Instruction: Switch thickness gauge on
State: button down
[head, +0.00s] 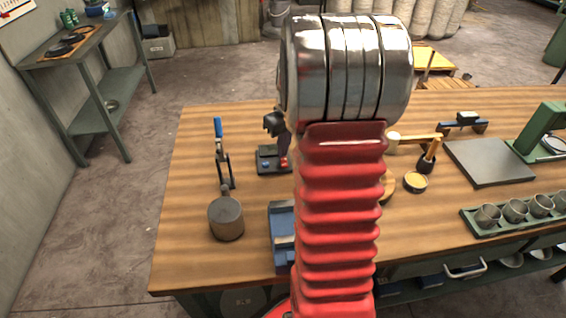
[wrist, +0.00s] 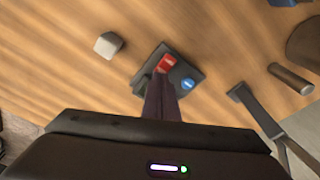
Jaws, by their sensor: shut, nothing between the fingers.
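A small dark control box (head: 262,157) stands on the wooden bench, left of my red arm. It has a blue button (head: 266,164) and a red button (head: 284,162). In the wrist view the box (wrist: 190,70) shows both its red button (wrist: 166,62) and its blue button (wrist: 187,84). My gripper (head: 284,152) is shut and empty, with its tips over the box beside the red button. They also show in the wrist view (wrist: 161,80); I cannot tell whether they touch it. No label shows which thing is the thickness gauge.
A blue fixture (head: 281,235) sits in front. A cup rack (head: 520,223) is at right. The bench's left end is clear.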

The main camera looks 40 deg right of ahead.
aim_at(285, 164)
notch_tip(285, 164, up, 6)
jog(key=shift+f, duration=0.1)
dwell(0.8)
dwell(0.6)
jog(key=shift+f+m, duration=0.1)
jog(key=shift+m, duration=0.3)
jog(key=shift+s+a+f+m, duration=0.3)
jog(key=shift+s+f+m, duration=0.05)
jog(key=shift+s+f, duration=0.15)
jog(key=shift+s+a+f+m, duration=0.25)
jog(key=shift+s+f+m, duration=0.15)
jog(key=shift+s, duration=0.1)
jog(key=s+a+r+n+t, duration=0.1)
jog(key=s+a+r, duration=0.2)
jog(key=a, duration=0.7)
jog(key=s+a+r+n+t, duration=0.1)
jog(key=s+a+r, duration=0.2)
jog(key=s+a, duration=0.3)
jog(key=s+a+r+n+t, duration=0.1)
jog(key=s+a+r, duration=0.2)
jog(key=a, duration=1.1)
jog(key=shift+s+a+r+t, duration=0.2)
jog(key=shift+s+a+t, duration=0.2)
jog(key=shift+s, duration=0.75)
